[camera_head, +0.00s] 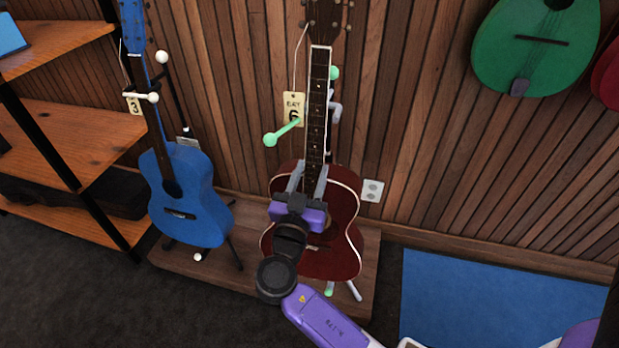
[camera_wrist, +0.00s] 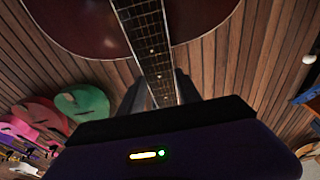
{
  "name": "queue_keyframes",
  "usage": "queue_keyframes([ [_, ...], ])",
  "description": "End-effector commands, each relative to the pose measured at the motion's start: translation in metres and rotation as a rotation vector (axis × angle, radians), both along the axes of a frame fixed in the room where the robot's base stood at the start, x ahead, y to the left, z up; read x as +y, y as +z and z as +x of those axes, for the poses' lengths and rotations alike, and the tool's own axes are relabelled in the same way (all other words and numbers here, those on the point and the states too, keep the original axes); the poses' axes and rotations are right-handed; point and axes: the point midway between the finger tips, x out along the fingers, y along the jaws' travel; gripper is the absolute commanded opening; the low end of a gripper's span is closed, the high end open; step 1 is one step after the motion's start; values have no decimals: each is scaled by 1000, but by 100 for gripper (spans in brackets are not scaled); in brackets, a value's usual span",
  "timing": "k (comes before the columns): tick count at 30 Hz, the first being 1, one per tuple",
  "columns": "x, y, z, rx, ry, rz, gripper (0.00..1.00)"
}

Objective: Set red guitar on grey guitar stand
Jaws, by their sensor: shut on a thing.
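The red guitar (camera_head: 345,226) is upright, dark red with a pale edge, at the centre of the head view. My gripper (camera_head: 306,182) is shut on its neck, just above the body. In the wrist view the neck (camera_wrist: 148,45) runs down between my two fingers (camera_wrist: 155,95), with the red body at the top. The grey guitar stand (camera_head: 350,290) is mostly hidden behind the guitar. Its grey legs with green tips show under the body, and green-tipped arms show beside the neck. I cannot tell whether the guitar rests on the stand.
A blue guitar (camera_head: 190,197) stands on a black stand at the left of the wooden platform (camera_head: 200,268). Shelves (camera_head: 50,115) are at far left. A tag (camera_head: 293,108) hangs near the red guitar's neck. A blue mat (camera_head: 470,300) lies at right. A green instrument (camera_head: 533,50) hangs on the wall.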

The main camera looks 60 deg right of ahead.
Motion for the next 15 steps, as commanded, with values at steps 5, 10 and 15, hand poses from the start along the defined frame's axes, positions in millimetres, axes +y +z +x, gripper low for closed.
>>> queue_keyframes([
  [5,-7,3,3,-5,0,-6,0],
  [10,-13,2,5,-5,-2,-6,0],
  [15,-18,2,7,-4,-1,-6,0],
])
